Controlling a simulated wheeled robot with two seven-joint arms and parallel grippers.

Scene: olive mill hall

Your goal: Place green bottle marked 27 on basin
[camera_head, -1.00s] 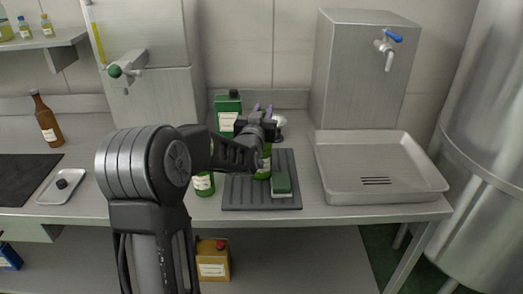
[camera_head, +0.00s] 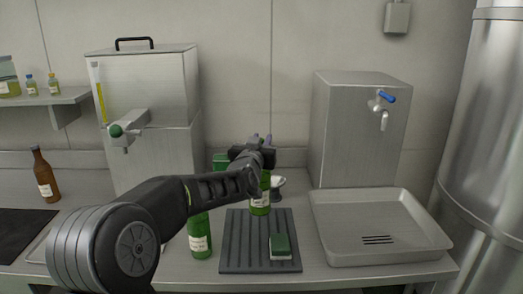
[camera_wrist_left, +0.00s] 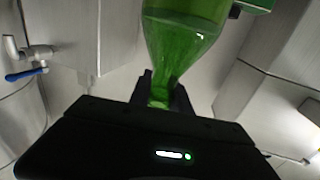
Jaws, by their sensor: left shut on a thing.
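My left gripper (camera_head: 262,163) is shut on the neck of a green bottle (camera_head: 260,199) with a white label. The bottle hangs upright at the back edge of the ribbed dark mat; I cannot tell how far its base is above the surface. The left wrist view shows the green bottle (camera_wrist_left: 185,28) with its neck between the fingers (camera_wrist_left: 160,95). Its label number is not readable. The basin (camera_head: 335,243), a shallow metal tray with drain slots, stands to the right, empty. A second green bottle (camera_head: 199,238) stands left of the mat. My right gripper is out of view.
The dark mat (camera_head: 236,250) bears a green and white sponge (camera_head: 281,246). Behind the held bottle are a green container (camera_head: 220,162) and a small white item (camera_head: 278,182). A metal tank with a blue-handled tap (camera_head: 382,100) stands behind the basin. A brown bottle (camera_head: 45,178) stands far left.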

